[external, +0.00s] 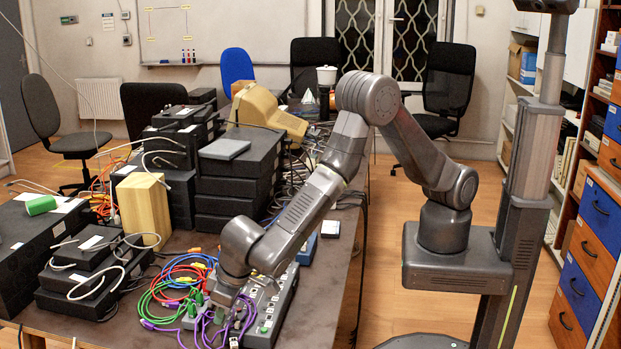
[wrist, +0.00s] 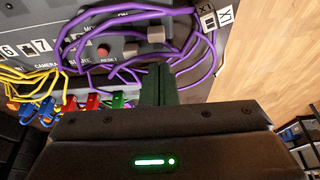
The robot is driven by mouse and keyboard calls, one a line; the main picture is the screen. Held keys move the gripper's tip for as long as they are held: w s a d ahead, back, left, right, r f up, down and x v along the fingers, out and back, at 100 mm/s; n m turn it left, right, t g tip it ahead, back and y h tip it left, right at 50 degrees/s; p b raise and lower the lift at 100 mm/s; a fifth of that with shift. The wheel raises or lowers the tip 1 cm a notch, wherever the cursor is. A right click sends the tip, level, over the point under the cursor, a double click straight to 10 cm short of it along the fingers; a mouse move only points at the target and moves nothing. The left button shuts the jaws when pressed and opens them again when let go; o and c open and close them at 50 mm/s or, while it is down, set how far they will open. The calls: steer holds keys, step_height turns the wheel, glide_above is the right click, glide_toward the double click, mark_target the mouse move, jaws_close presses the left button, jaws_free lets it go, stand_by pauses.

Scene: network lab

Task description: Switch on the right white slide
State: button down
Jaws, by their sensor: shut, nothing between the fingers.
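The grey control panel (external: 274,312) lies at the front of the table, partly covered by my arm and by cables. In the wrist view, the panel (wrist: 82,18) fills the upper left. A pale slide knob (wrist: 156,33) sits at its right part, just beyond my fingertips. A second pale knob (wrist: 131,50) is to its left, close to a round red button (wrist: 103,50). My gripper (wrist: 158,70) is shut and empty, its dark fingers pointing at the panel just below the right knob. I cannot tell whether they touch anything. The slides' positions are unclear.
Purple cables (wrist: 200,55) loop around the knobs and beside my fingers. Yellow cables (wrist: 40,88) with coloured plugs are at the left. In the external view, a wooden block (external: 144,208) and dark boxes (external: 237,172) stand farther left on the table.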

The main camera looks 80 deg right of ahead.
steer(key=w+b+v, duration=0.1)
steer(key=v, duration=0.8)
steer(key=shift+r, duration=0.45)
steer(key=shift+s, duration=0.1)
steer(key=shift+f, duration=0.1)
steer(key=x, duration=0.5)
steer(key=r, duration=0.1)
steer(key=r+p, duration=0.1)
steer(key=r, duration=0.2)
steer(key=shift+w+r, duration=0.25)
steer(key=shift+r, duration=0.15)
steer(key=shift+f, duration=0.1)
